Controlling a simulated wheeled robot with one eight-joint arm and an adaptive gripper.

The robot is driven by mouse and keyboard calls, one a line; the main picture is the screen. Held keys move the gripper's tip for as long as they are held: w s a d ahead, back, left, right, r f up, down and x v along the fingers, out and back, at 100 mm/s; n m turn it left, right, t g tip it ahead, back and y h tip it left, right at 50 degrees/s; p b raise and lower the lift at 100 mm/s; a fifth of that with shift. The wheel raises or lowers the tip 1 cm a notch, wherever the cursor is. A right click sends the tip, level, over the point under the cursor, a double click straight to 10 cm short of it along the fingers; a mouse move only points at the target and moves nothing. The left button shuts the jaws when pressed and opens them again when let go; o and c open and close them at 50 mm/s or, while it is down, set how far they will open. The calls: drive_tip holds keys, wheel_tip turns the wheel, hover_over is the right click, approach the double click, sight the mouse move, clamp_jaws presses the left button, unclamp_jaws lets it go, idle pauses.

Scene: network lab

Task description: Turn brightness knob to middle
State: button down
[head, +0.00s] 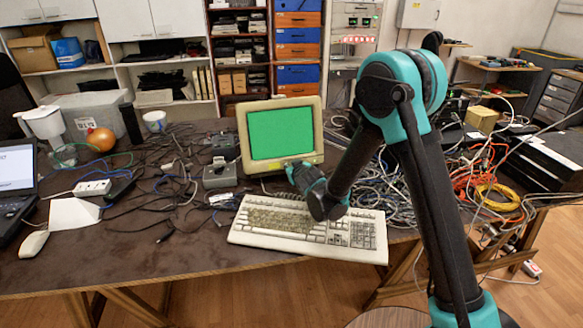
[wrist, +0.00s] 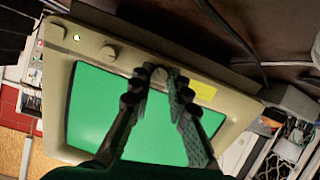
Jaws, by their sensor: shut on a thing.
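An old beige monitor (head: 239,116) with a plain green screen stands on the desk. In the wrist view the monitor (wrist: 62,85) appears turned over, with its control strip at the top. My gripper (wrist: 162,76) is shut on a round beige knob (wrist: 158,74) on that strip, with one finger on either side. The fingers partly cover the knob, and I see no pointer mark on it. A second round knob (wrist: 108,52) sits apart, to the left. No readable label tells which is brightness. In the head view my gripper (head: 291,166) is at the monitor's lower front edge.
A beige keyboard (head: 370,235) lies on the desk under my arm. Tangled cables (head: 385,185) cover the desk right of the monitor. A grey box (head: 219,174) is left of it. The control strip also carries a green light (wrist: 76,37) and a yellow label (wrist: 204,89).

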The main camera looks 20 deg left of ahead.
drive_tip(key=n, duration=0.6)
drive_tip(key=shift+s+t, duration=0.1)
drive_tip(key=shift+t, duration=0.2)
drive_tip(key=n, duration=0.6)
drive_tip(key=shift+a+f+n+t, duration=0.1)
drive_tip(key=shift+f+n+t, duration=0.05)
drive_tip(key=shift+n+t, duration=0.15)
drive_tip(key=n, duration=0.6)
drive_tip(key=shift+f+t, duration=0.1)
drive_tip(key=shift+t, duration=0.2)
drive_tip(key=n, duration=0.7)
drive_tip(key=shift+s+y, duration=0.1)
drive_tip(key=shift+y, duration=0.2)
drive_tip(key=shift+n, duration=0.3)
drive_tip(key=shift+f, duration=0.1)
drive_tip(key=c, duration=1.4)
unclamp_jaws()
drive_tip(key=shift+c, duration=0.2)
